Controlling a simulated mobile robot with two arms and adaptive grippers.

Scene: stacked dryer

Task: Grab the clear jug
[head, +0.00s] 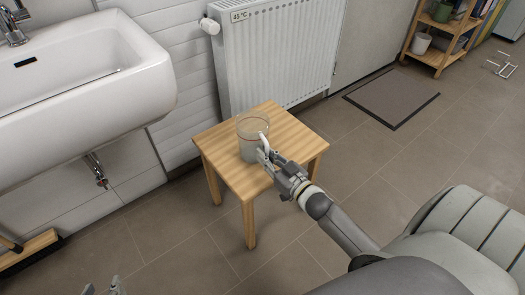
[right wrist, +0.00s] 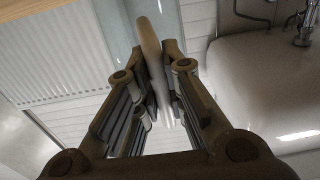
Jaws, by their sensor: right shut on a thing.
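My right gripper (head: 267,158) reaches in from the right and is shut on the handle. In the right wrist view the handle (right wrist: 151,50) runs between the two fingers of the right gripper (right wrist: 160,75), and part of the jug body (right wrist: 117,28) shows behind it.
A white sink (head: 125,85) is on the left and a white radiator (head: 275,60) stands behind the stool. A broom (head: 30,250) lies at lower left. A grey mat (head: 391,98) and a wooden shelf (head: 434,58) are at the back right. The tiled floor around the stool is mostly clear.

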